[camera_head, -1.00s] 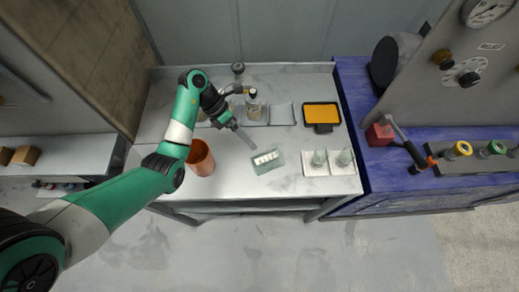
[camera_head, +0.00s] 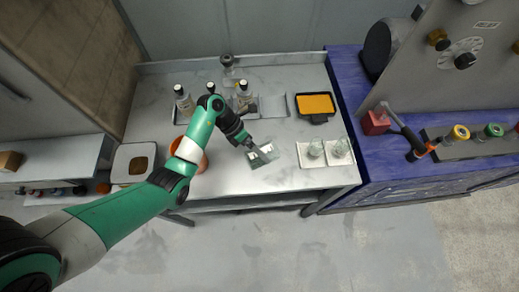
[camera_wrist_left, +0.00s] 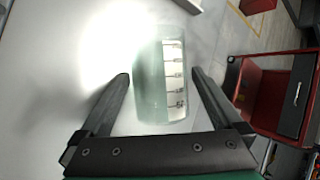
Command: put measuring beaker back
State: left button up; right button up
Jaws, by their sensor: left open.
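The measuring beaker (camera_head: 266,149) is clear greenish glass with a white scale panel. It lies on the light table, partly hidden by my left gripper (camera_head: 257,151) in the head view. In the left wrist view the beaker (camera_wrist_left: 150,85) shows its scale marks beyond and between the two fingertips of my left gripper (camera_wrist_left: 162,82). The fingers are open, one to each side, and I see no grip on the glass. My right gripper is not in view.
Bottles (camera_head: 184,101) stand on grey mats along the back. A grey mat (camera_head: 277,107) looks empty. A black tray with an orange inside (camera_head: 315,104) lies at the back right. A copper-coloured container (camera_head: 200,163) is left of the beaker, partly behind my arm.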

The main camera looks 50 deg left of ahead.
pick_arm(q)
jog(key=shift+w+f, duration=0.1)
jog(key=shift+f, duration=0.05)
jog(key=shift+c, duration=0.2)
jog(key=c, duration=1.4)
jog(key=shift+o, duration=0.2)
jog(key=shift+r+p, duration=0.3)
jog(key=shift+r, duration=0.3)
jog(key=r, duration=0.1)
jog(key=r+p, duration=0.1)
jog(key=r, duration=0.1)
jog(key=shift+s+d, duration=0.15)
jog(key=shift+s, duration=0.05)
jog(key=s+d+r+p, duration=0.5)
jog(key=s+r+p, duration=0.4)
jog(key=s, duration=0.3)
jog(key=shift+s+d+p, duration=0.2)
jog(key=shift+s+p, duration=0.05)
jog(key=shift+p, duration=0.2)
